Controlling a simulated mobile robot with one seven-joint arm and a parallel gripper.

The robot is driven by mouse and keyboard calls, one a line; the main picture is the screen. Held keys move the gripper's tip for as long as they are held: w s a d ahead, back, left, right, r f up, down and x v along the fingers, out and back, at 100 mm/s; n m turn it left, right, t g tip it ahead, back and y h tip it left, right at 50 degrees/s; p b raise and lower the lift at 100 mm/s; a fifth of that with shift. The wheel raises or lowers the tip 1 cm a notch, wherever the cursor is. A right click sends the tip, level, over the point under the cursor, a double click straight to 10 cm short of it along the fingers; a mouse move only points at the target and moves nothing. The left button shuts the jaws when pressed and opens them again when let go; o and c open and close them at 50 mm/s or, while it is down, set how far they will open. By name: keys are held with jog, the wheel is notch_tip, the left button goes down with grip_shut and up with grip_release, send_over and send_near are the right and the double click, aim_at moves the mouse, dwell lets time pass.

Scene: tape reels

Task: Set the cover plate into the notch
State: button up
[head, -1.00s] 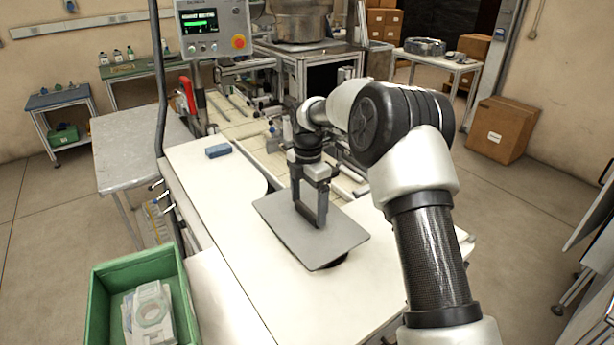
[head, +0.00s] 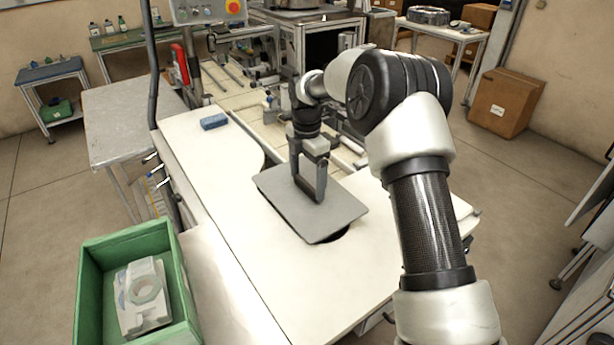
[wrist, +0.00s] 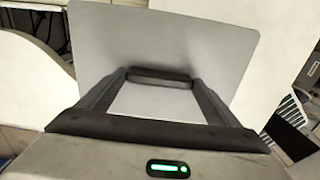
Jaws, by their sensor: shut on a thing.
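The cover plate (head: 340,213) is a flat grey rectangular sheet above the white worktop in the head view. It also fills the middle of the wrist view (wrist: 200,45). My gripper (head: 313,196) points down at the plate's middle and is shut on a dark bar-like grip there, also seen in the wrist view (wrist: 160,76). A dark opening, probably the notch (head: 341,234), shows in the worktop past the plate's near right edge. The plate hides most of it. I cannot tell whether the plate touches the worktop.
The white worktop (head: 240,230) is clear left of the plate, apart from a blue block (head: 213,121) near its far edge. A green bin (head: 91,300) with pale parts stands at the lower left. Conveyor rails and a machine lie behind.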

jog(key=shift+f+b, duration=1.1)
jog(key=shift+f, duration=1.05)
jog(key=o, duration=1.7)
jog(key=shift+o, duration=0.2)
notch_tip(320, 180, up, 18)
jog(key=shift+f, duration=0.25)
